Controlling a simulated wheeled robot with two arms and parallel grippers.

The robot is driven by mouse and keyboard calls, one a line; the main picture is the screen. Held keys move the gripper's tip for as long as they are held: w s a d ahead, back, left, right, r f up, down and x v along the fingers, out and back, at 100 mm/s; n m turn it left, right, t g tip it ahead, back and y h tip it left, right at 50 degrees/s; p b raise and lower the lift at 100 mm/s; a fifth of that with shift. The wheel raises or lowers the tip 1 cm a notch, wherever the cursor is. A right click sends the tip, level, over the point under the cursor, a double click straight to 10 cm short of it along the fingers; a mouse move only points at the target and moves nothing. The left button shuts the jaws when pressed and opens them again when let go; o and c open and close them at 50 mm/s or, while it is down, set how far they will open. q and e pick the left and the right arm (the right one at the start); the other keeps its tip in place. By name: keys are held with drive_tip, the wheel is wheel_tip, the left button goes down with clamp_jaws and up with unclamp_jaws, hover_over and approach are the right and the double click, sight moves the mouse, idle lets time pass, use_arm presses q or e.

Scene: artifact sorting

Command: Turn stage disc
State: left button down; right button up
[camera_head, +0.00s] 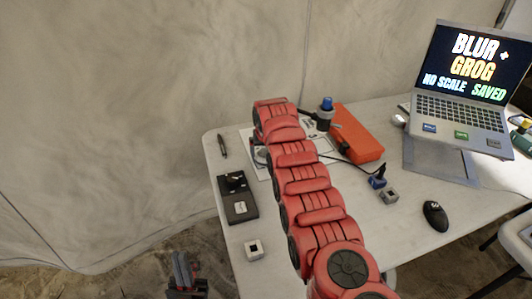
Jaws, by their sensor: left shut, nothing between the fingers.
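My left gripper (183,267) shows at the bottom left, beyond the table's near-left edge. Its grey fingers are together, with nothing between them. A long red arm of mine crosses the middle of the table from the bottom right towards the far left. Its gripper cannot be made out behind the arm links. I cannot make out the stage disc clearly. A dark rounded part (259,154) shows at the arm's left side, on the white sheet (248,137), mostly covered by the arm.
The white table (290,279) holds a black device (237,207), a small grey block (254,250), a pen (222,146), an orange-red case (357,134), another grey block (389,196), a mouse (435,215) and a laptop (460,108). The table's left front is fairly clear.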

idle(0.3)
drive_tip(key=o, duration=1)
drive_tip(key=shift+r, duration=0.1)
